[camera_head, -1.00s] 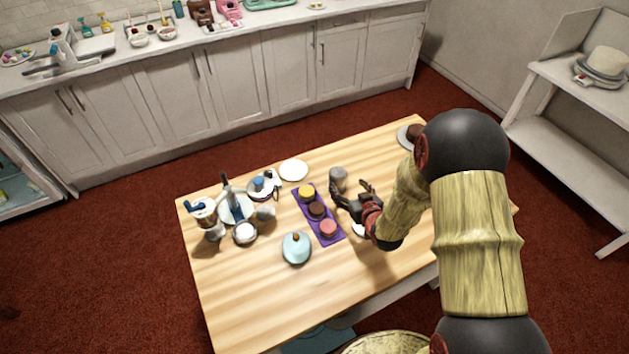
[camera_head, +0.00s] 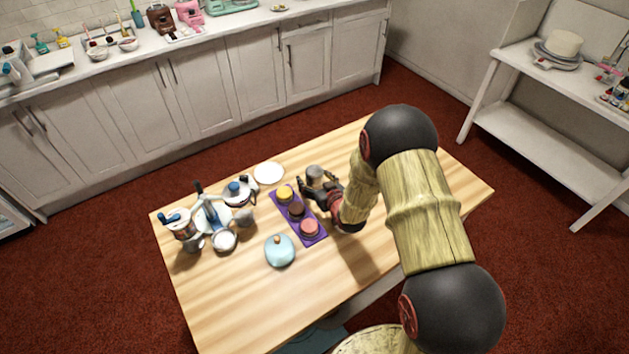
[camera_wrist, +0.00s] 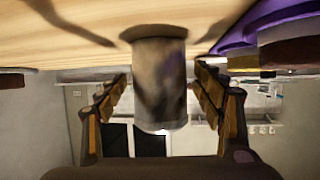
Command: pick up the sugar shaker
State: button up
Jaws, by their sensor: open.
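The sugar shaker looks to be the grey metal cylinder (camera_head: 315,176) on the wooden table, right of the purple tray. In the wrist view the shaker (camera_wrist: 158,80) appears upside down and stands between my two fingers, with a visible gap on each side. My gripper (camera_head: 318,189) is open around it in the head view; it also shows in the wrist view (camera_wrist: 160,108). The shaker's base still meets the tabletop. The fingers partly hide its lower part in the head view.
The purple tray (camera_head: 291,203) with several small cakes lies close to the left of my gripper. A light blue domed pot (camera_head: 280,251), a white plate (camera_head: 269,173) and a cluster of kitchenware stand further left. The table's front right is clear.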

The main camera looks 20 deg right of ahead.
jog(key=shift+c, duration=0.8)
jog(key=c, duration=1.2)
jog(key=shift+r, duration=0.1)
jog(key=shift+c, duration=0.7)
